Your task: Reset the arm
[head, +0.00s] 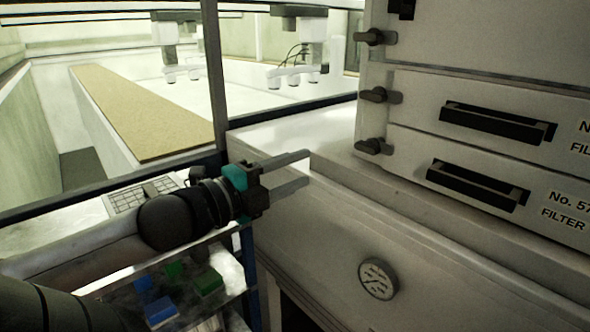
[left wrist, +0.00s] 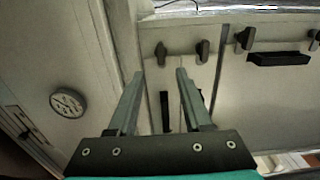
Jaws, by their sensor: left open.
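My left gripper (head: 303,169) comes in from the left in the head view. Its two fingers are apart with nothing between them, in front of the pale cabinet (head: 330,225). In the left wrist view the open fingers (left wrist: 158,75) point toward the filter drawers (left wrist: 270,90) and their dark latches. My left arm (head: 100,245) stretches across the lower left of the head view. My right gripper is in neither view.
Filter drawers (head: 480,135) with dark handles and latches stand at the right. A round gauge (head: 378,279) sits on the cabinet front. Below my arm, a shelf holds blue and green blocks (head: 208,283). A keyboard (head: 143,195) lies behind my arm. Beyond the window frame runs a tan conveyor (head: 140,115).

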